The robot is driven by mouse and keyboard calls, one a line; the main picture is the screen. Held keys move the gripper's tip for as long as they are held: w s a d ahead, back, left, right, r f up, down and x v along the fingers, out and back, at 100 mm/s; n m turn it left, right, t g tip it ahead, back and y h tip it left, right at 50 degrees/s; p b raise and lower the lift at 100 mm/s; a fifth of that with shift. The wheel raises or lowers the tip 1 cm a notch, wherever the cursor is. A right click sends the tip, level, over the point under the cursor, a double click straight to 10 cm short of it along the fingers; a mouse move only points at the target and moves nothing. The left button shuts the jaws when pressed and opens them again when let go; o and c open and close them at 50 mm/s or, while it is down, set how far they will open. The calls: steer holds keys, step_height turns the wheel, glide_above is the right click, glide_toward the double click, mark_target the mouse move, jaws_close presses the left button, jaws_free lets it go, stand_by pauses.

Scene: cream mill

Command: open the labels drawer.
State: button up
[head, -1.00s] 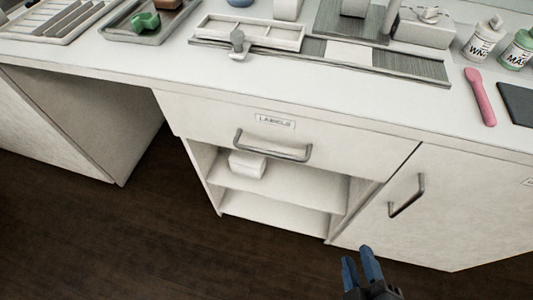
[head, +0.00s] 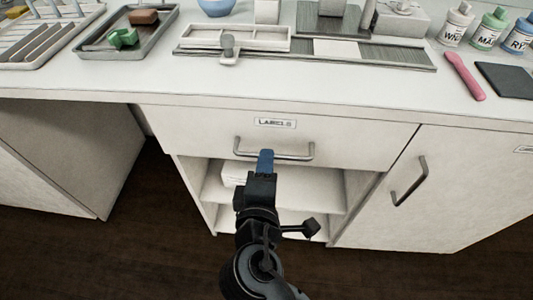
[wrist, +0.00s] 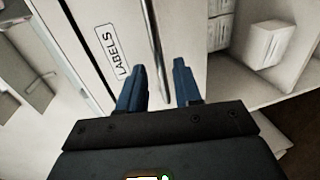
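The labels drawer (head: 340,137) is a cream front under the worktop, closed, with a "LABELS" plate (head: 275,123) and a grey bar handle (head: 300,150). My gripper (head: 265,154) is at the left-middle part of the handle in the head view, and its fingers overlap the bar there. In the wrist view my gripper (wrist: 160,70) is open, its two blue fingers apart. The handle bar (wrist: 152,30) runs between the fingers without being clamped. The label plate (wrist: 113,52) is left of the fingers there. I cannot tell whether a finger touches the bar.
Below the drawer is an open shelf (head: 310,195) with a pale box (head: 233,174). A cupboard door with its own handle (head: 409,180) stands to the right. Trays, bottles and a pink tool (head: 464,76) lie on the worktop. Dark floor is free in front.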

steer(key=shift+x, duration=2)
steer(key=shift+c, duration=0.4)
jaws_close()
